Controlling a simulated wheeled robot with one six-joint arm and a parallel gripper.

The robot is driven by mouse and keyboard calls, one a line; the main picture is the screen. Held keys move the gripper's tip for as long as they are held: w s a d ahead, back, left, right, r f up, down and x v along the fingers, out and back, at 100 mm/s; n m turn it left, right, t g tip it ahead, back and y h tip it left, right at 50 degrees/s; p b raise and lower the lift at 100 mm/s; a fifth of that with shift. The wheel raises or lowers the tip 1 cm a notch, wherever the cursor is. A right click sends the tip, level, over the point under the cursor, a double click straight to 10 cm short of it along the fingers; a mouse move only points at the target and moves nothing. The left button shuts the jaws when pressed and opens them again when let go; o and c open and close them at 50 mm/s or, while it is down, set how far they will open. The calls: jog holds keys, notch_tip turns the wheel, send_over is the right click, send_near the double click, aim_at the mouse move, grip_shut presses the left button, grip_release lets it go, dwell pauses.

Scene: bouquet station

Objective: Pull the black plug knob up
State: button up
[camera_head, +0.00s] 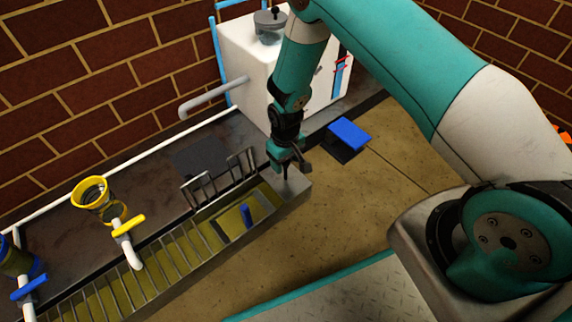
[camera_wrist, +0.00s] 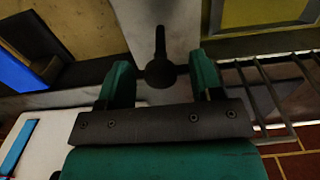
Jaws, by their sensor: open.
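The black plug knob (camera_wrist: 160,72) shows in the wrist view as a round dark ball. A dark narrow shape runs from it across the pale metal end ledge (camera_wrist: 185,25); I cannot tell whether this is its stem or a shadow. My gripper (camera_wrist: 161,84) is open, with one teal finger on each side of the knob and a visible gap on both sides. In the head view my gripper (camera_head: 287,166) is low over the right end of the metal trough (camera_head: 298,186). The knob is mostly hidden there by the gripper.
A blue post (camera_head: 247,216) stands in the trough, left of my gripper. Wire racks (camera_head: 200,188) rise at the trough's back edge. A white cabinet (camera_head: 250,65) with a grey pipe (camera_head: 210,95) stands behind. A blue pedal (camera_head: 349,133) is on the floor to the right.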

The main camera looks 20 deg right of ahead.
notch_tip(320, 180, up, 8)
jog(key=p, duration=0.7)
jog(key=shift+r, duration=0.15)
